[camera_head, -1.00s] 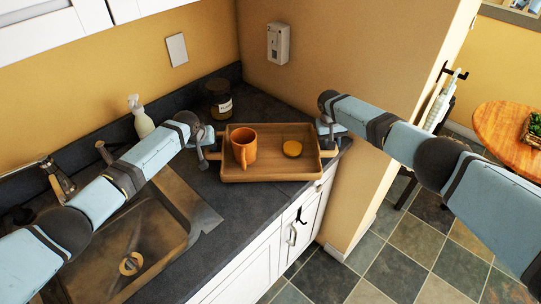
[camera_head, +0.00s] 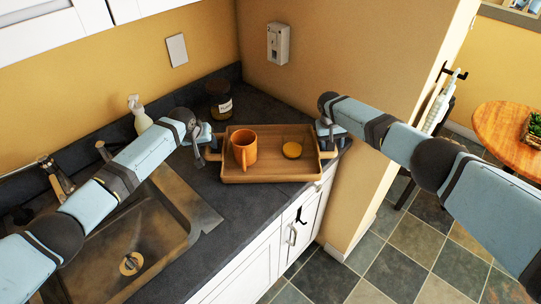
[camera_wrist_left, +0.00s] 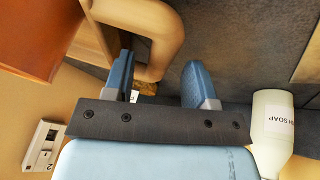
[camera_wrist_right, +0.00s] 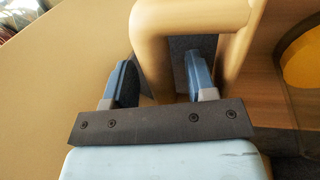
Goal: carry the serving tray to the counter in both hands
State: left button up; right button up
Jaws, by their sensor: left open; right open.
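The wooden serving tray (camera_head: 270,176) sits flat on the dark counter. An orange mug (camera_head: 244,148) stands on its left part, and a small round yellow thing (camera_head: 292,150) is on its right part. My left gripper (camera_head: 205,155) is open at the tray's left handle; in the left wrist view the curved handle (camera_wrist_left: 168,40) reaches between the open fingers (camera_wrist_left: 158,78). My right gripper (camera_head: 327,138) is open at the right handle; in the right wrist view its fingers (camera_wrist_right: 160,80) stand on both sides of the handle bar (camera_wrist_right: 150,45), one inside the loop.
A sink (camera_head: 135,240) lies left of the tray. A soap bottle (camera_head: 140,118) and a dark jar (camera_head: 219,100) stand behind, near the wall. A wall end (camera_head: 370,195) is close on the right. A round wooden table (camera_head: 510,130) stands beyond the tiled floor.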

jog(key=shift+r, duration=0.15)
pick_arm(q)
jog(key=v, duration=0.9)
pick_arm(e)
notch_tip(320, 180, up, 12)
jog(key=a, duration=0.2)
jog(key=shift+a+f, duration=0.2)
pick_arm(q)
jog(key=o, duration=0.8)
